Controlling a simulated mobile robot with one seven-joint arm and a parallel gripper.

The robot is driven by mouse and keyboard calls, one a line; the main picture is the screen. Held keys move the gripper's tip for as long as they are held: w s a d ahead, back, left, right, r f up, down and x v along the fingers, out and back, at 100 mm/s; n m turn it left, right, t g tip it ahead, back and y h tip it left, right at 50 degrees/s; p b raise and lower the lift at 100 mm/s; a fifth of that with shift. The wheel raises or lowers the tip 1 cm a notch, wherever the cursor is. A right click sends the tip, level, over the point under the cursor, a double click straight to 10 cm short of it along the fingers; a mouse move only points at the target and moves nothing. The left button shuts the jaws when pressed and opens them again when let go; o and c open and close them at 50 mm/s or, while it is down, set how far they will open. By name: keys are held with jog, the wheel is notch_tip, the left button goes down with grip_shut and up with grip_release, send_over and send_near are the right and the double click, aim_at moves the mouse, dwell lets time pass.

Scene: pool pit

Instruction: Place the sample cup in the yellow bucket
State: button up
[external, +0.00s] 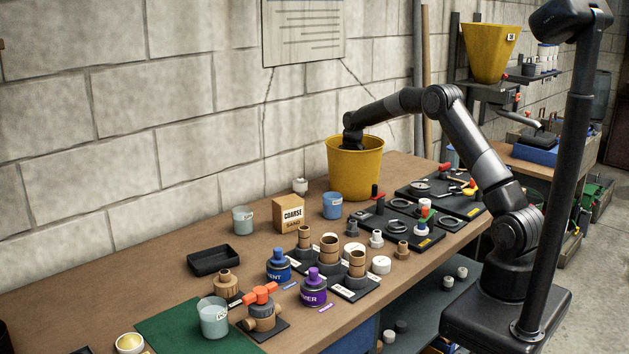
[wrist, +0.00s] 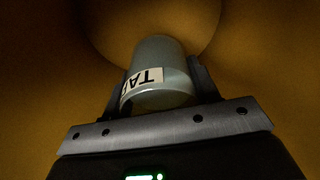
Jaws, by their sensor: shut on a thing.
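The yellow bucket (external: 355,175) stands upright on the bench against the wall. My arm reaches over its rim, and my gripper is down inside it, so the fingers are hidden in the external view. In the wrist view my gripper (wrist: 163,88) is shut on a pale grey-green cup, the sample cup (wrist: 158,58), with a white label reading "TA", partly cut off. Yellow-brown bucket wall (wrist: 50,60) surrounds the cup. I cannot tell whether the cup touches the bucket's bottom.
Pipe fittings and bottles crowd the bench front. Another yellow bucket-like hopper (external: 489,52) hangs at the back right.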

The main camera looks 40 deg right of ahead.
jog(key=shift+f, duration=1.4)
jog(key=shift+f, duration=0.1)
jog(key=o, duration=1.1)
jog(key=shift+s+r, duration=0.3)
jog(key=shift+r, duration=1.7)
jog(key=shift+s+r, duration=0.3)
jog(key=shift+r, duration=1.75)
jog(key=shift+s+r, duration=0.3)
jog(key=shift+r, duration=1.7)
